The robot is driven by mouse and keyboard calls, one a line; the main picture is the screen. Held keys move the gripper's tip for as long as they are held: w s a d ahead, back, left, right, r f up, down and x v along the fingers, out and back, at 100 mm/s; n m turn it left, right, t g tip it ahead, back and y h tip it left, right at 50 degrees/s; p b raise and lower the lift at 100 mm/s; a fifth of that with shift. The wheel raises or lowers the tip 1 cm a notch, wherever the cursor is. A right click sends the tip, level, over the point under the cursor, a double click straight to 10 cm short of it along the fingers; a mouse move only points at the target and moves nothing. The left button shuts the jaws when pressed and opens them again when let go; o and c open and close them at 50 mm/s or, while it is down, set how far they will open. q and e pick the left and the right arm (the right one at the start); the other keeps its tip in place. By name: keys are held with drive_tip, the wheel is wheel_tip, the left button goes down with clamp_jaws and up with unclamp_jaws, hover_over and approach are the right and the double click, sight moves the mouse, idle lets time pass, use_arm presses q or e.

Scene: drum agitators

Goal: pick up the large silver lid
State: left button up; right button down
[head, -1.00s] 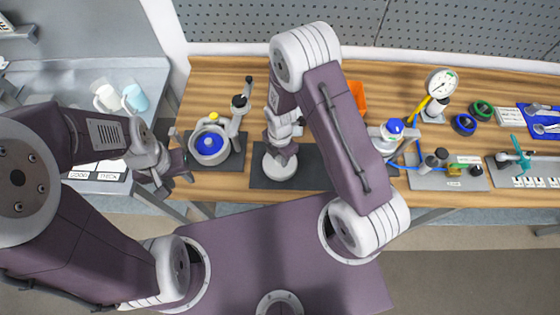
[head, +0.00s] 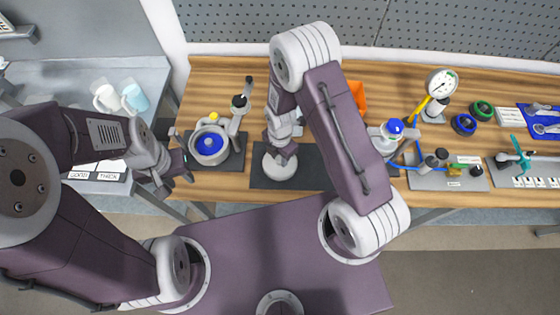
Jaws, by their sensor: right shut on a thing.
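The large silver lid (head: 279,168) is a pale round disc over the dark mat (head: 312,170) in the middle of the wooden bench. My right gripper (head: 283,155) points down on top of it and is shut on its upper part. The gripper and wrist hide the lid's middle, and I cannot tell whether its underside touches the mat. My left gripper (head: 174,182) is empty, with its fingers apart, by the bench's front left edge, left of the blue-centred pot.
The pot (head: 209,146) with an agitator arm (head: 238,112) stands left of the lid. A blue-capped vessel (head: 394,128), a gauge (head: 441,82) and a valve plate (head: 447,178) stand to the right. White and blue cups (head: 134,97) are on the left side table.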

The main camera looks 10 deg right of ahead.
sight(280, 158)
drive_tip(key=shift+r, duration=0.2)
drive_tip(key=shift+w+r, duration=0.1)
drive_tip(key=shift+r, duration=0.15)
wheel_tip(280, 158, up, 3)
drive_tip(key=shift+r+b, duration=0.2)
drive_tip(key=shift+b, duration=0.5)
drive_tip(key=s+d+r+b, duration=0.1)
drive_tip(key=s+d+r, duration=0.5)
drive_tip(key=s, duration=0.3)
drive_tip(key=shift+d+r+b, duration=0.3)
drive_tip(key=shift+d+b, duration=0.05)
drive_tip(key=shift+d, duration=0.35)
